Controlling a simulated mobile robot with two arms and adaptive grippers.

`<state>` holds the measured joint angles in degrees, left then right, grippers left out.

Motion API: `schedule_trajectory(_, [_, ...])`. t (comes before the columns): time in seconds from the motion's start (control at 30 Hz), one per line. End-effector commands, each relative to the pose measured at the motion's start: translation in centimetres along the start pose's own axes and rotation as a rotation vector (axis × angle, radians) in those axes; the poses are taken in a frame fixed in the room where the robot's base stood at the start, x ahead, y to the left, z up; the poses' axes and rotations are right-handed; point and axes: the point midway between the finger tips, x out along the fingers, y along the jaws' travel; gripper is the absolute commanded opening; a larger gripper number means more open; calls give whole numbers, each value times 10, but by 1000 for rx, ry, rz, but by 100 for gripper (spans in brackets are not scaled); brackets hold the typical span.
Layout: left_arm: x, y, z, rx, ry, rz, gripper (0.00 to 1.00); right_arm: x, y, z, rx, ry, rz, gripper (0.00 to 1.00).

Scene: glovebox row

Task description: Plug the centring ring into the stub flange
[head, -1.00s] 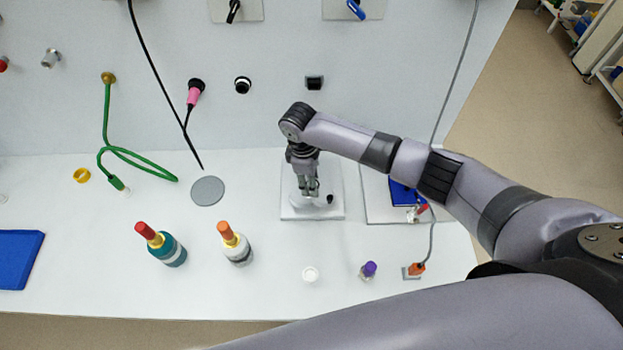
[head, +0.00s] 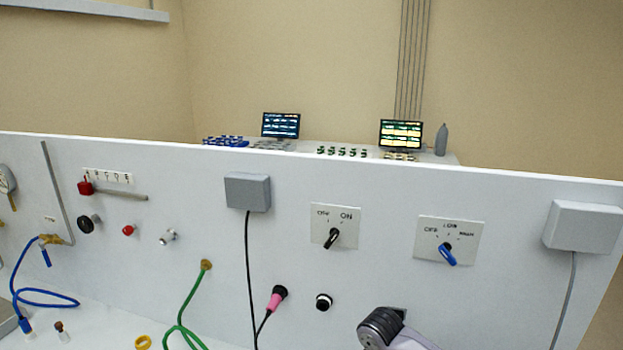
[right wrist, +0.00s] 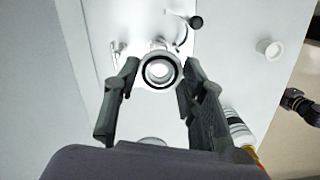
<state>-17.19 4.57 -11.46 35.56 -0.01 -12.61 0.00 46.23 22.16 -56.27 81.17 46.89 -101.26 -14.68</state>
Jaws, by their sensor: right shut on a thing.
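In the right wrist view my right gripper (right wrist: 159,72) is shut on the centring ring (right wrist: 146,73), a pale ring with a dark band around a bright opening. The ring sits between the two fingertips, facing the camera. Behind it are pale metal parts (right wrist: 158,44) on a white plate (right wrist: 115,28). The ring hides part of them, and I cannot make out the stub flange clearly or tell whether the ring touches it. In the head view only part of my right arm shows at the bottom. My left gripper is in neither view.
In the right wrist view a small black knob (right wrist: 196,22) is near the ring, with a white cap (right wrist: 268,48) and a white bottle (right wrist: 238,130) to the right. The head view shows the panel with an ON switch (head: 333,238), a blue switch (head: 447,254) and a green hose (head: 188,305).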

Motion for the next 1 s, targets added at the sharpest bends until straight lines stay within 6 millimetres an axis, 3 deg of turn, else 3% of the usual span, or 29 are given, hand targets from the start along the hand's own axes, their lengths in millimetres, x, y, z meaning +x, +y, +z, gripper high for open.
schedule_trajectory(0.03, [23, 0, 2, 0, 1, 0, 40, 10, 2, 2, 73, -3, -2, 19])
schedule_trajectory(0.27, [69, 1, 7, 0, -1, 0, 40, -5, -15, 24, 405, -1, -42, 19])
schedule_trajectory(0.5, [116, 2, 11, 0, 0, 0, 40, -8, -55, 66, 746, -1, -85, 19])
schedule_trajectory(0.73, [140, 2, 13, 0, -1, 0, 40, -6, -88, 100, 965, 1, -114, 19])
schedule_trajectory(1.0, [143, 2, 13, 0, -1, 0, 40, -8, -99, 110, 1031, -1, -124, 19])
